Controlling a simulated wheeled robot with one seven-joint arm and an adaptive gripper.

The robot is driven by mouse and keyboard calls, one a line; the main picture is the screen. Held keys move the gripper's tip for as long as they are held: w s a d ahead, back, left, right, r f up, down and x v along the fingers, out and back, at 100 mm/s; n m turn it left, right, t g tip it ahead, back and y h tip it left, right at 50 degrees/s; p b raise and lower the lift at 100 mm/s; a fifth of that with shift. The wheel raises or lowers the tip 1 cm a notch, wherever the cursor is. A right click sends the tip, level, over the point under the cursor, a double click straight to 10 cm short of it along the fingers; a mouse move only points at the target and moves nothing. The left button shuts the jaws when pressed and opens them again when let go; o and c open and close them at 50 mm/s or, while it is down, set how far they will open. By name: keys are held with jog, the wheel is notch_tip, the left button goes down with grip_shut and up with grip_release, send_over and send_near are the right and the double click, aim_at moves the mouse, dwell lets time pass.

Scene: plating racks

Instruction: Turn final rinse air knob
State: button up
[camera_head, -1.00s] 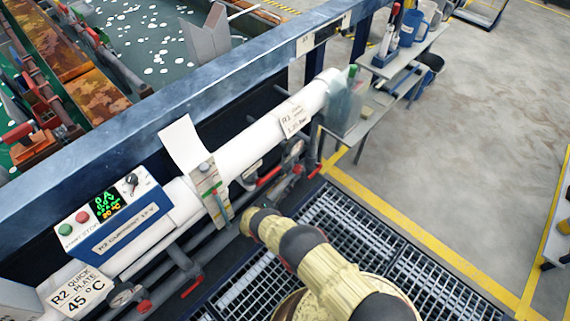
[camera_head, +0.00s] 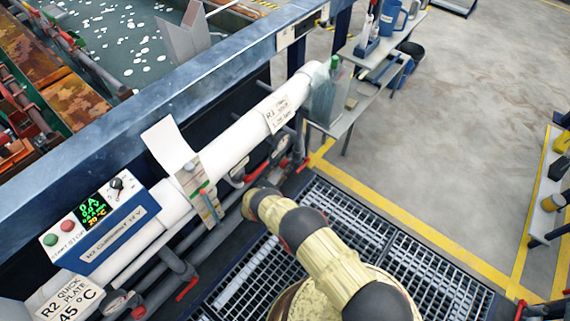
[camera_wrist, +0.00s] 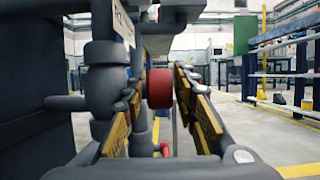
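A round red knob (camera_wrist: 160,88) sits at the middle of the wrist view, on grey pipework. My gripper (camera_wrist: 163,92) has its yellow-and-black fingers on either side of this knob, apart, with narrow gaps seeming to show at the knob's sides. Whether a finger touches it I cannot tell. In the head view my arm reaches toward the pipes below the white pipe (camera_head: 240,133); the fingers and the knob there are hidden or too small to make out.
A control panel (camera_head: 95,225) with red and green buttons is at left. Red valve handles (camera_head: 252,172) line the pipes. A paper-like sheet (camera_head: 168,145) stands by the white pipe. Metal grating (camera_head: 345,215) lies below; a shelf (camera_head: 350,110) stands beyond. Open floor is at right.

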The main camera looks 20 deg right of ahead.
jog(key=shift+c, duration=1.2)
jog(key=c, duration=0.4)
grip_shut()
jog(key=shift+w+r, duration=0.1)
jog(key=shift+r, duration=0.05)
jog(key=shift+r+g+y+p, duration=0.15)
jog(key=shift+g+y+p, duration=0.25)
jog(key=shift+y+p, duration=0.25)
jog(key=shift+g+y+p, duration=0.6)
jog(key=shift+y+p, duration=0.15)
jog(key=shift+f+g+y, duration=0.25)
jog(key=shift+g+y, duration=0.05)
